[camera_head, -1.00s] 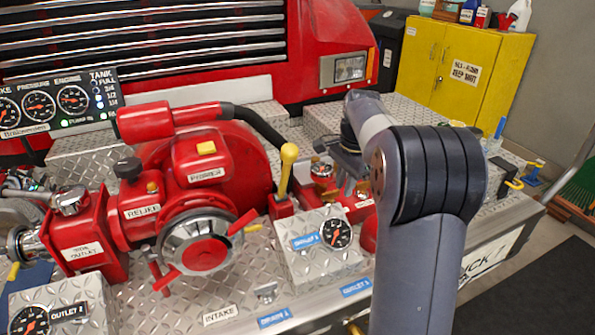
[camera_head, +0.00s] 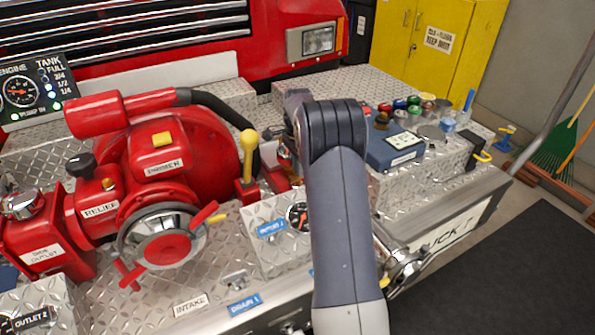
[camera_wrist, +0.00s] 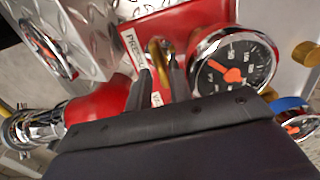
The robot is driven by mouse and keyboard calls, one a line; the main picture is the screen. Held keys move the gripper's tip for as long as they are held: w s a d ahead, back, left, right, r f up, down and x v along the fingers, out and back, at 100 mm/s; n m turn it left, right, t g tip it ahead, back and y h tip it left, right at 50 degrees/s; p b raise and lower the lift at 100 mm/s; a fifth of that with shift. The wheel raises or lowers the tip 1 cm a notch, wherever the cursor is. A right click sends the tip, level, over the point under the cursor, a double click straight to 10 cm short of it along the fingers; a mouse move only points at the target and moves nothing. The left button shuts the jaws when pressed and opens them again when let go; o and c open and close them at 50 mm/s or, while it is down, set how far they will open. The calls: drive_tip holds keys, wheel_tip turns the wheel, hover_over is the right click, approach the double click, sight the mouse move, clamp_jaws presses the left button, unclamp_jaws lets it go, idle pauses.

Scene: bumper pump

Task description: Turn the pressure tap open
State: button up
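In the wrist view, a red panel (camera_wrist: 192,18) carries a partly hidden white label starting "PRE". In front of it stands a small brass tap handle (camera_wrist: 161,56). A round black gauge with a red needle (camera_wrist: 234,70) sits just right of it. My gripper (camera_wrist: 161,72) has its two dark fingers a little apart, one on each side of the brass handle. I cannot tell whether they touch it. In the head view my arm hides the gripper and the tap.
A red pump with a round handwheel (camera_head: 166,244) and a yellow-knobbed lever (camera_head: 248,158) stand left of my arm. A blue box (camera_head: 394,148) and several small coloured items lie to the right. In the wrist view, a red pipe (camera_wrist: 97,107) and chrome fitting (camera_wrist: 32,128) are close by.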

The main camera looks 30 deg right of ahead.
drive_tip(key=shift+f, duration=1.1)
clamp_jaws()
